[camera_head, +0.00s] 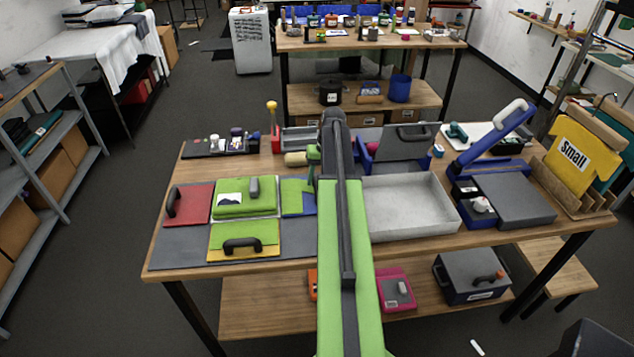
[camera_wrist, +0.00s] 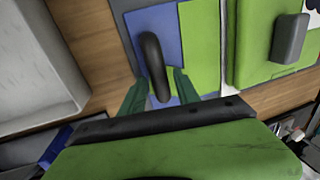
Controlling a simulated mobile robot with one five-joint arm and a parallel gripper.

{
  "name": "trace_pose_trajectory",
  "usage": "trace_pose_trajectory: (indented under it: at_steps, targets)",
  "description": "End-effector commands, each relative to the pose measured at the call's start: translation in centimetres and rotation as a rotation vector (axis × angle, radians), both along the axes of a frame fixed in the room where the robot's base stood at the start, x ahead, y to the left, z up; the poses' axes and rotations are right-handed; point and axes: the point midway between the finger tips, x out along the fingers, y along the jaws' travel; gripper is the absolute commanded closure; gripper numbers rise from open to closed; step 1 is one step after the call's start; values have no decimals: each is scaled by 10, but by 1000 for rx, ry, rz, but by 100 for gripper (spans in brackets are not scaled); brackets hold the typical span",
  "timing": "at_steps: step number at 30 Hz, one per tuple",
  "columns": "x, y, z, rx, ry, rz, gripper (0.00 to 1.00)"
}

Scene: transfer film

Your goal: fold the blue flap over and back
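The blue flap (camera_wrist: 150,22) lies flat at the top of the wrist view, with a black curved handle (camera_wrist: 152,58) standing on it. Green surface shows beside and below the blue. In the head view the blue flap (camera_head: 291,206) is at the right end of the grey mat, partly hidden by my arm. My gripper (camera_wrist: 161,78) has its two dark green fingers apart, one on each side of the handle's near end. Gaps seem to show between fingers and handle. How far the fingertips are above the flap I cannot tell.
A red flap (camera_head: 197,204), a green pad (camera_head: 232,211) with a grey grip and a green-yellow flap (camera_head: 262,235) lie left of the blue flap. A grey tray (camera_head: 415,215) stands right of my arm. A yellow-topped red post (camera_head: 273,122) stands behind.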

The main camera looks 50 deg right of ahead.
Motion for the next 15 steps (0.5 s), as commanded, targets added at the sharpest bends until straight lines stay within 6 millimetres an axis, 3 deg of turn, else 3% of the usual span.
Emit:
trace_pose_trajectory:
  at_steps: [1, 8, 15]
  targets:
    - [0, 0, 0, 0, 0, 0, 70]
    - [0, 0, 0, 0, 0, 1, 100]
    - [0, 0, 0, 0, 0, 1, 100]
